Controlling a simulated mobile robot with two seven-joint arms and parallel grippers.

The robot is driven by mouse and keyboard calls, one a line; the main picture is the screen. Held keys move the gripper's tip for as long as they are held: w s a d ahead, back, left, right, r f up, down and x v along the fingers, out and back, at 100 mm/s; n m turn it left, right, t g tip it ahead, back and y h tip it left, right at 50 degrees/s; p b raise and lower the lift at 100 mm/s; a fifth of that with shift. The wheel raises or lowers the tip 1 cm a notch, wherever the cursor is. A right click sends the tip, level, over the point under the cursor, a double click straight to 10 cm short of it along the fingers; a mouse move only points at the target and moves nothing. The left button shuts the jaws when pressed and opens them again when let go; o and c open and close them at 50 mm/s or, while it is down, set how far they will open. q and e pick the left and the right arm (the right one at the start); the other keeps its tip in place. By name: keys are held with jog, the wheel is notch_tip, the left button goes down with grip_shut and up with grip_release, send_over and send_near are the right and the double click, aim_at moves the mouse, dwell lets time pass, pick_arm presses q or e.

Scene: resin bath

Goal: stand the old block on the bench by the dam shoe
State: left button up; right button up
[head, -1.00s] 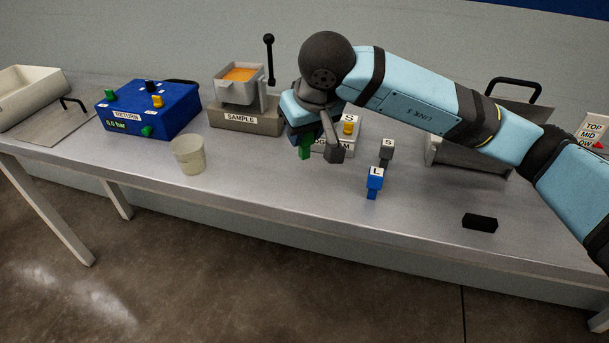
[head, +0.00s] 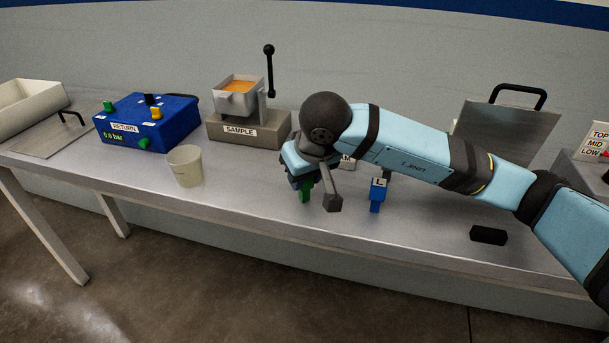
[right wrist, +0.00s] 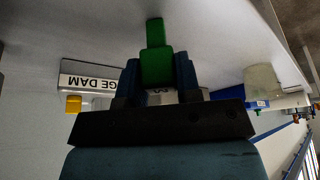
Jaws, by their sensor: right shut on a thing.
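My right gripper (head: 304,184) is shut on a green block (head: 306,193), which has a wide part in the jaws and a narrower end pointing away, as the right wrist view (right wrist: 157,66) shows. The block is upright over the bench (head: 240,185); I cannot tell whether it touches. The box whose label ends in "GE DAM" (right wrist: 90,84) is behind the gripper, with a yellow knob (right wrist: 73,104). In the head view my arm hides most of it. A blue block marked L (head: 378,194) stands right of the gripper. My left gripper is not in view.
A beige cup (head: 186,166) stands left of the gripper. The SAMPLE stand (head: 250,128) and blue RETURN box (head: 148,122) are behind. A black block (head: 488,235) lies at right. The bench is clear between cup and gripper.

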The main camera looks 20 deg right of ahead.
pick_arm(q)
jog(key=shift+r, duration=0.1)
pick_arm(e)
jog(key=shift+f, duration=0.1)
jog(key=o, duration=0.9)
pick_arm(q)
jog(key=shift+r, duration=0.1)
pick_arm(e)
jog(key=shift+r, duration=0.25)
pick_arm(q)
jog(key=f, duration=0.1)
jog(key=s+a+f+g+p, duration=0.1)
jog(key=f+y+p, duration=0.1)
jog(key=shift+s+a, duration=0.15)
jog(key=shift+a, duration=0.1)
pick_arm(e)
jog(key=v, duration=1.1)
jog(key=shift+s+d+r, duration=0.1)
jog(key=shift+r, duration=0.3)
